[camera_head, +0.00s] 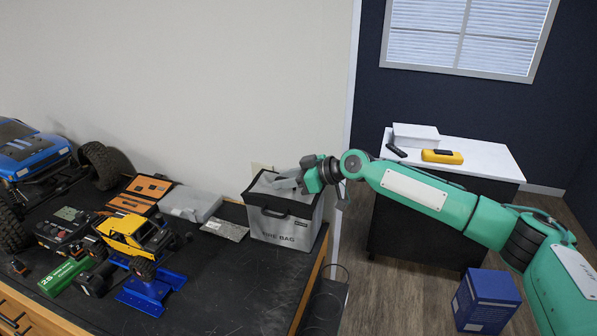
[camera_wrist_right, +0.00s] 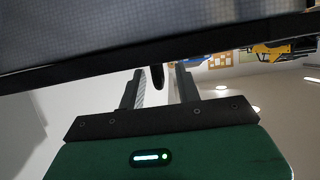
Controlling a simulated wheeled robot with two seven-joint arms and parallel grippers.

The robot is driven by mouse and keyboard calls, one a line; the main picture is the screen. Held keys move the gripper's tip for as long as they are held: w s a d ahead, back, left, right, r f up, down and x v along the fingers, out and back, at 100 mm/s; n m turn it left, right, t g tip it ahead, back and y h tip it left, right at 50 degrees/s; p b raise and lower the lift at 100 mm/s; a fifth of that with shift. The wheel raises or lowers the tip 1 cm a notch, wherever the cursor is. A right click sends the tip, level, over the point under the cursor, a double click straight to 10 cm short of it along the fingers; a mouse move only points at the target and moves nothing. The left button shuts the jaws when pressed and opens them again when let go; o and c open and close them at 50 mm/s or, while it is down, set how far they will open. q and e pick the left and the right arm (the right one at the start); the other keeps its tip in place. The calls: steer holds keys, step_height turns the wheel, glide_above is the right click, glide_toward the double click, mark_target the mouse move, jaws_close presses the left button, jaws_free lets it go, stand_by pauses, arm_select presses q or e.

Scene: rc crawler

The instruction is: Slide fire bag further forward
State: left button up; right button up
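The fire bag (camera_head: 282,232) is a grey box-like bag with black trim, a black front handle and "FIRE BAG" lettering. It stands upright at the right end of the black workbench. My right gripper (camera_head: 287,183) is over the bag's top, reaching in from the right. In the right wrist view, the gripper's two fingers (camera_wrist_right: 159,75) are spread apart, with a small dark piece showing between them that I cannot identify for sure. The bag's grey gridded surface (camera_wrist_right: 120,25) and black edge fill the top of that view. Contact between fingers and bag cannot be told. My left gripper is not seen.
A silver plate (camera_head: 224,229) and a grey case (camera_head: 190,203) lie left of the bag. A yellow crawler (camera_head: 135,236) on a blue stand (camera_head: 150,290) is further left. The bench's right edge (camera_head: 312,282) is close to the bag. The bench top in front is clear.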

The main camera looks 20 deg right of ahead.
steer(key=shift+w+a+f, duration=0.1)
steer(key=shift+a, duration=0.05)
jaws_close()
stand_by(1.4)
